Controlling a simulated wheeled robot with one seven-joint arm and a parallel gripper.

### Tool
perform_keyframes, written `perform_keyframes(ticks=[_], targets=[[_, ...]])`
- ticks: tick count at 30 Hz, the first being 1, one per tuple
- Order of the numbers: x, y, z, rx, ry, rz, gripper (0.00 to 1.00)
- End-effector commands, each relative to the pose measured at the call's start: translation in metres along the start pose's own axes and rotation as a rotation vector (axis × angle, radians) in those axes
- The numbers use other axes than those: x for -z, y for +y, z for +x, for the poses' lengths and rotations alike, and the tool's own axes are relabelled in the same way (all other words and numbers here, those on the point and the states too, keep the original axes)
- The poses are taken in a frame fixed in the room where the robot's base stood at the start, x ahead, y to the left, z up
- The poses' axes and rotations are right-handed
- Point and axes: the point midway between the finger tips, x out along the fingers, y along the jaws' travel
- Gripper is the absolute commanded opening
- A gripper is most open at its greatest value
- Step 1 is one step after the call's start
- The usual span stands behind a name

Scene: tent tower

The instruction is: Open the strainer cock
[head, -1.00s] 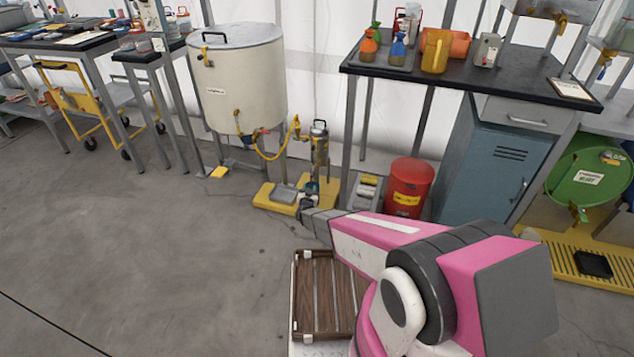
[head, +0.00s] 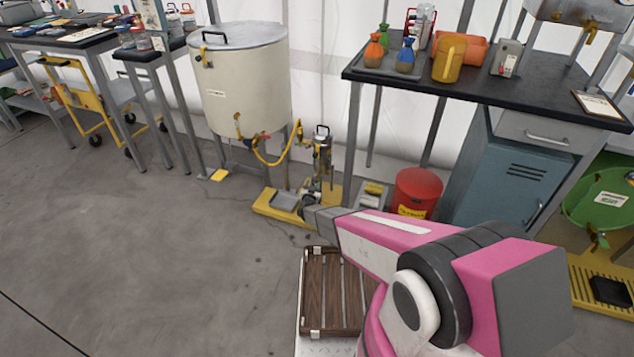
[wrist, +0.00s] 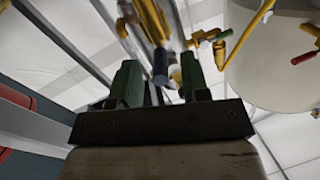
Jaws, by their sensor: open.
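The strainer stand, a slim metal cylinder (head: 322,152) with yellow fittings, rises from a yellow base (head: 278,207) beside the cream tank (head: 240,85). A yellow hose (head: 270,158) links the tank outlet to it. In the wrist view, a dark blue handle (wrist: 160,68) hangs from yellow pipework (wrist: 152,22) between and beyond my fingertips; I cannot tell for sure that it is the strainer cock's. My gripper (wrist: 160,85) is open, with its two green fingers apart and nothing visibly clamped. In the head view my arm and clutter hide the fingers.
A red-handled tap (wrist: 305,57) sits on the tank at the right of the wrist view. A red bin (head: 415,192), a blue cabinet (head: 515,165) and a black-topped table (head: 450,90) stand to the right. Open floor (head: 130,240) lies to the left.

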Motion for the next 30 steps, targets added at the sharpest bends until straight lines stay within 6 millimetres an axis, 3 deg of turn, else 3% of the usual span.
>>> perform_keyframes(ticks=[8,9,12,13,30], targets=[[-0.0001,-0.0013,0.0001,0.0,0.0,0.0,0.42],[-0.0001,-0.0013,0.0001,0.0,0.0,0.0,0.39],[-0.0001,-0.0012,0.0002,0.0,0.0,0.0,0.06],[-0.0001,-0.0012,0.0002,0.0,0.0,0.0,0.0],[-0.0016,-0.0088,0.0009,-0.111,0.023,-0.001,0.0]])
